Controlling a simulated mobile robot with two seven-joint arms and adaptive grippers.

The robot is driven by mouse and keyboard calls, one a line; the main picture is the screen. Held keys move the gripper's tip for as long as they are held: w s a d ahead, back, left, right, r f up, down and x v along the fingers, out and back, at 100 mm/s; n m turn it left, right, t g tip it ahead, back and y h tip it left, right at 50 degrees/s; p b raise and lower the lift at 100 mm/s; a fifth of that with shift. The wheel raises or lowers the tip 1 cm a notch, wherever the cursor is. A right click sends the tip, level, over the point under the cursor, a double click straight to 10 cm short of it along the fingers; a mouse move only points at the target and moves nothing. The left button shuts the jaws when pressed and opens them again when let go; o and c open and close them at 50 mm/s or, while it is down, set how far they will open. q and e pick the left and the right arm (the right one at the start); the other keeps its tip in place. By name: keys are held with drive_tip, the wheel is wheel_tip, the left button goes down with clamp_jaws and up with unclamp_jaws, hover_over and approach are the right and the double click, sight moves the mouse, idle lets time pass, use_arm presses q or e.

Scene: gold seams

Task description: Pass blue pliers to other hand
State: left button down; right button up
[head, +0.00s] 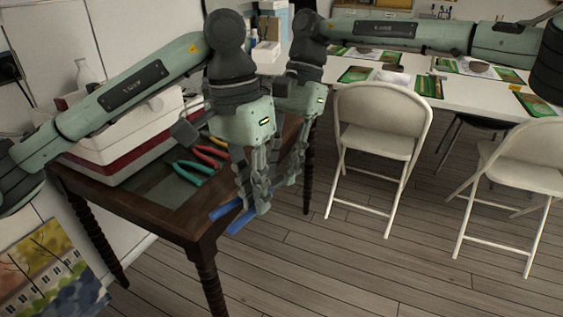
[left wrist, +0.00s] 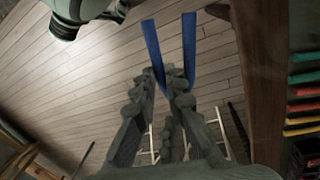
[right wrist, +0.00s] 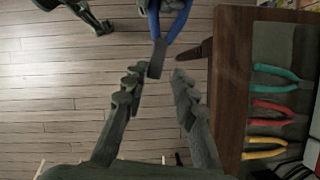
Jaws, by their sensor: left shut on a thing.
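The blue pliers (head: 226,212) are held in the air off the dark table's front right corner. My left gripper (head: 255,200) is shut on them. In the left wrist view, the two blue handles (left wrist: 188,45) stick out beyond my left fingertips (left wrist: 168,78). My right gripper (head: 292,178) is just behind and to the right of the left one. In the right wrist view, my right fingers (right wrist: 157,78) are open. The pliers' dark head (right wrist: 157,60) points into the gap between them, and no grip on it shows.
Teal, red and yellow pliers lie on the dark table (head: 165,208), beside a white and red box (head: 125,160). Folding chairs (head: 383,140) stand to the right by a long white table (head: 480,90). The wooden floor below my grippers is clear.

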use_arm(q)
drive_tip(key=shift+s+d, duration=0.15)
use_arm(e)
drive_tip(key=shift+w+a, duration=0.1)
clamp_jaws()
use_arm(q)
drive_tip(key=c, duration=1.5)
unclamp_jaws()
drive_tip(key=shift+o, duration=0.2)
